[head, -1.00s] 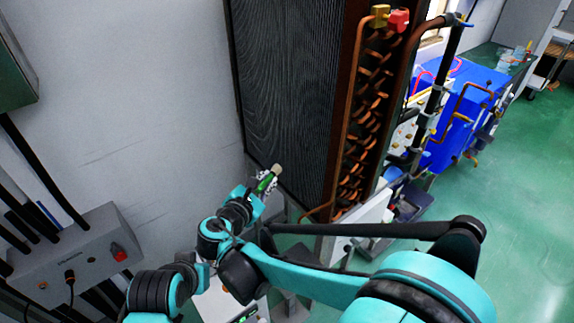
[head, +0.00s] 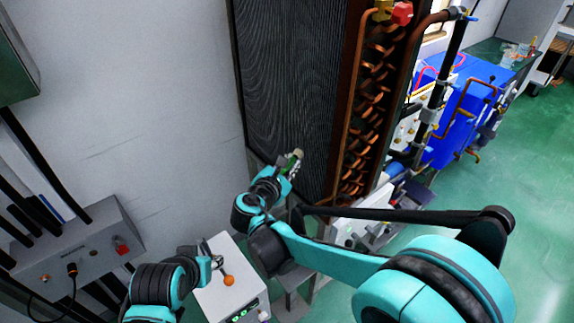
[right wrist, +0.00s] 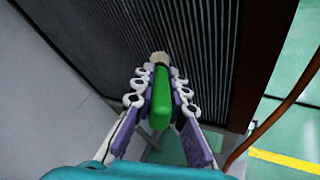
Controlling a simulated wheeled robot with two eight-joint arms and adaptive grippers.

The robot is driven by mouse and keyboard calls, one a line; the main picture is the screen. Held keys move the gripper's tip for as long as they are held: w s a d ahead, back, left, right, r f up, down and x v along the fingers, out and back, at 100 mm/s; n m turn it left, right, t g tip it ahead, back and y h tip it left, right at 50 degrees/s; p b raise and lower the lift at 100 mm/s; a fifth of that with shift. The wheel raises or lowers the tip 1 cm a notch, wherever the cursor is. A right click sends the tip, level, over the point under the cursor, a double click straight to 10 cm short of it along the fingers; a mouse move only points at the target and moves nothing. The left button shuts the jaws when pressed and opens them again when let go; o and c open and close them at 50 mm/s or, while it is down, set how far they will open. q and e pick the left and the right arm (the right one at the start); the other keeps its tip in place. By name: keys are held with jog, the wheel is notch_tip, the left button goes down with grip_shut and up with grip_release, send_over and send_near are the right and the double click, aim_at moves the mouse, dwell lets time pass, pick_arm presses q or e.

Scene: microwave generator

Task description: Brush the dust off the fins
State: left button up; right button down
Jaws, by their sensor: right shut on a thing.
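The fins are the dark, finely ribbed face (head: 285,75) of a tall coil unit; the ribs also fill the top of the right wrist view (right wrist: 205,50). My right gripper (head: 290,166) is shut on a brush with a green handle (right wrist: 160,100) and a pale tan tip (right wrist: 159,58). The brush points at the lower part of the fins. The tip is close to them, but I cannot tell whether it touches.
Copper tube bends (head: 370,95) line the unit's right side. The white box (head: 215,297) carries an orange ball (head: 229,281) and a green display. A grey control box (head: 80,245) is at the left wall. Blue equipment (head: 460,110) stands at right; green floor (head: 540,200) is open there.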

jog(key=shift+w+d, duration=0.3)
jog(key=shift+d, duration=0.1)
dwell(0.6)
jog(key=shift+s, duration=0.1)
dwell(1.4)
jog(key=shift+s+a, duration=0.55)
jog(key=shift+a, duration=0.25)
jog(key=shift+s+a, duration=0.6)
jog(key=shift+a, duration=0.25)
jog(key=shift+s+a, duration=0.55)
jog(key=shift+a, duration=0.25)
